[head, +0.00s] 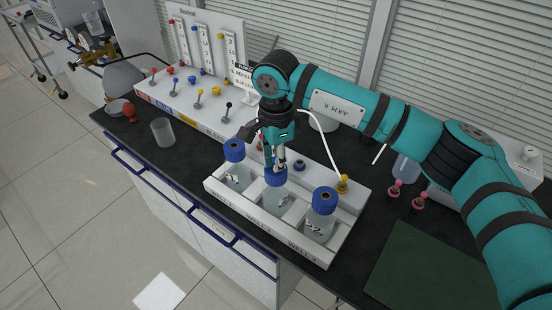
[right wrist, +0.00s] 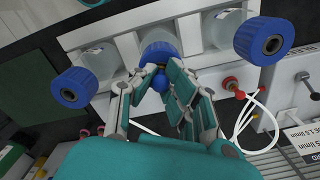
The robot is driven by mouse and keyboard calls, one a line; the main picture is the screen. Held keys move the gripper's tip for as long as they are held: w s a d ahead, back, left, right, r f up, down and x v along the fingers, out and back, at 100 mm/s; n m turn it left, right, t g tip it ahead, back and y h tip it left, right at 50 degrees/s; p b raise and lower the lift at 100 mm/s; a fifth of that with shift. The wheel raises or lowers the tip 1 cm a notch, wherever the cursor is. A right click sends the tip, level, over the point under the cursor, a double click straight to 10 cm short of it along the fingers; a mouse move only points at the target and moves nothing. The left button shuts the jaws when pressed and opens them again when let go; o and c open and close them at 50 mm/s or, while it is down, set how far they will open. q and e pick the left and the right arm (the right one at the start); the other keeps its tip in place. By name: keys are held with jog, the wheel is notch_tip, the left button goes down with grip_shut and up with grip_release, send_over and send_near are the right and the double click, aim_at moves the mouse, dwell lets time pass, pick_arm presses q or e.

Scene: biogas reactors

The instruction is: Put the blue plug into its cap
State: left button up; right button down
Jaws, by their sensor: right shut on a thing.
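My right gripper (head: 279,164) points down at the blue cap (head: 275,177) of the middle bottle in the white rack. In the right wrist view my right gripper (right wrist: 162,80) is shut on a small blue plug (right wrist: 160,84). The plug is right at the middle cap (right wrist: 158,50), and its tip is hidden by the fingers, so I cannot tell whether it sits in the hole. The other bottles have blue caps too: one at the left end (head: 234,150) and one at the right end (head: 325,195). My left gripper is not in view.
The white rack (head: 262,228) stands near the bench's front edge. Pink plugs (head: 394,188) stand right. A beaker (head: 163,132) and a valve panel (head: 205,112) are left.

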dwell(0.4)
jog(key=c, duration=1.3)
grip_release()
jog(key=shift+c, duration=0.2)
notch_tip(320, 180, up, 12)
jog(key=shift+s+f, duration=0.1)
